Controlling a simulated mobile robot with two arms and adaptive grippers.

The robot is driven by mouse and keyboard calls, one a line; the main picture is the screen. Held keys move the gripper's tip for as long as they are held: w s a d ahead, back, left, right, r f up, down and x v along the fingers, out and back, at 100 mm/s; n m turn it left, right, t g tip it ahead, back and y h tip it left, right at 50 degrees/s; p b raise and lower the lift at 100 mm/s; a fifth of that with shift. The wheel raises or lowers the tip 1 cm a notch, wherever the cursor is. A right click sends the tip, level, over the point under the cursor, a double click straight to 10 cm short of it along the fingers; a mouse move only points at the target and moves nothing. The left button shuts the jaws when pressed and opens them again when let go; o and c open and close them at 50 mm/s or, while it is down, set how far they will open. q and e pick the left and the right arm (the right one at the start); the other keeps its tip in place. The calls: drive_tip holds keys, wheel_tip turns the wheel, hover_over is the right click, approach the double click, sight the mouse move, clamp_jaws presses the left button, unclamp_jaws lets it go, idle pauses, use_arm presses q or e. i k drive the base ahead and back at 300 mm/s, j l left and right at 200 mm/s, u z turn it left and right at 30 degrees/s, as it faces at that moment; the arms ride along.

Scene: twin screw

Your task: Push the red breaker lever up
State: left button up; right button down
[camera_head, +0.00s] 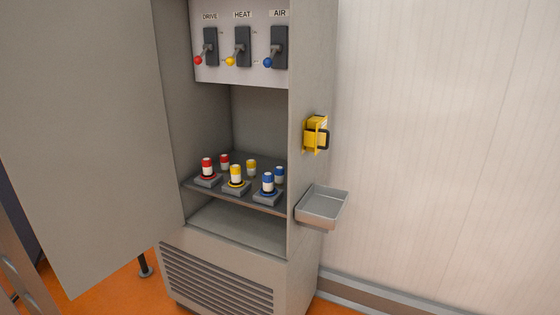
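The red breaker lever (200,58) is on the panel (243,76) at the top of the open cabinet, under the label DRIVE. Its red knob hangs low, left of its black switch plate (211,47), so the lever points down. The yellow-knobbed lever (232,59) under HEAT and the blue-knobbed lever (270,60) under AIR also point down. Neither of my grippers shows in the head view.
The cabinet door (85,140) stands open on the left. A shelf (210,199) below the panel holds several red, yellow and blue capped cylinders. A yellow padlock-like device (314,134) and an empty grey tray (322,206) are on the cabinet's right side.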

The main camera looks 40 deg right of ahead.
sight(198, 60)
drive_tip(key=z, duration=1.1)
drive_tip(key=i+j, duration=0.05)
